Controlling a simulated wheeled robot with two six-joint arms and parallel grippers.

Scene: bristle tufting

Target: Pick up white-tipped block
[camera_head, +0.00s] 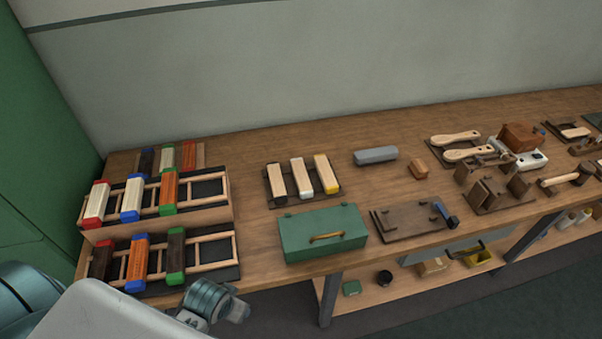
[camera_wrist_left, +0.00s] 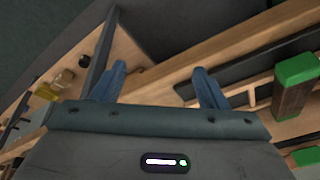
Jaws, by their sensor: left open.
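Three pale wooden blocks with coloured ends lie side by side on a dark tray (camera_head: 268,199) near the middle of the table in the head view. The white-tipped block (camera_head: 301,176) is the middle one, between a dark-tipped block (camera_head: 276,180) and a yellow-tipped block (camera_head: 325,172). My left gripper (camera_wrist_left: 158,84) is open, with nothing between its fingers in the left wrist view. In the head view my left arm is low at the front left, well apart from the white-tipped block; its fingers are not clear there. My right gripper is in neither view.
A green box (camera_head: 322,236) stands just in front of the block tray. Racks (camera_head: 237,256) with several coloured-end blocks are at the left. A grey block (camera_head: 375,155) and small wooden block (camera_head: 419,169) lie to the right. A lower shelf (camera_head: 400,287) runs beneath.

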